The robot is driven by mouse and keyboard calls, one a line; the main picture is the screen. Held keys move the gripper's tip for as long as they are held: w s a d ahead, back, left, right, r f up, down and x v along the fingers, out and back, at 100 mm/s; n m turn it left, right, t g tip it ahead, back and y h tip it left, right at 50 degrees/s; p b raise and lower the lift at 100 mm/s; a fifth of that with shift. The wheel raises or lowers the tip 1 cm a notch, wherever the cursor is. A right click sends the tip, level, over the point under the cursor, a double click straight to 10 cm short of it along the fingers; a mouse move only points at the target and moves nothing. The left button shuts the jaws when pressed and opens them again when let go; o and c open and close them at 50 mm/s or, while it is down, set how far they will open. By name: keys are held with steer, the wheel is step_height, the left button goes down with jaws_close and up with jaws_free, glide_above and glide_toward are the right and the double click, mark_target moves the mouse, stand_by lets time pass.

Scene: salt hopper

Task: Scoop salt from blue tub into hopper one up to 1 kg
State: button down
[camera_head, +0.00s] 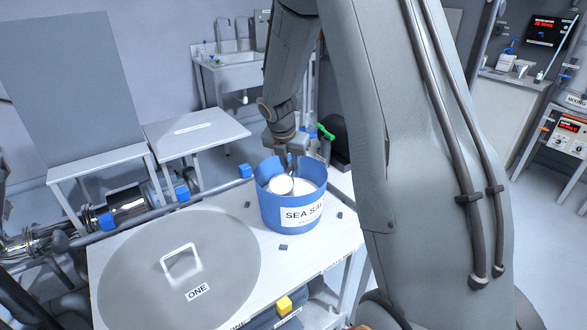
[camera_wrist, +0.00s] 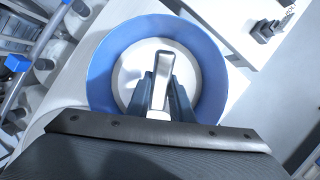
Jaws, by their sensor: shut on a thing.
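The blue tub (camera_head: 275,213), labelled SEA SALT, stands on a pale bench top and holds white salt (camera_head: 312,184). My gripper (camera_head: 293,160) reaches down into the tub from above, shut on a metal scoop (camera_head: 280,184). In the wrist view, the scoop's handle (camera_wrist: 160,70) lies between the dark fingers, over the salt inside the tub's blue wall (camera_wrist: 101,80). I cannot tell how much salt the scoop holds.
Small dark pieces (camera_head: 283,247) lie around the tub. Metal pipework (camera_head: 125,208) runs at the left. A side table (camera_head: 195,132) and a sink (camera_head: 230,60) stand behind. My own arm hides much of the right.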

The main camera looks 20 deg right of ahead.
step_height(320, 180, up, 6)
steer(key=p, duration=0.6)
steer(key=shift+r, duration=0.25)
steer(key=shift+r+p, duration=0.4)
steer(key=shift+r, duration=2.25)
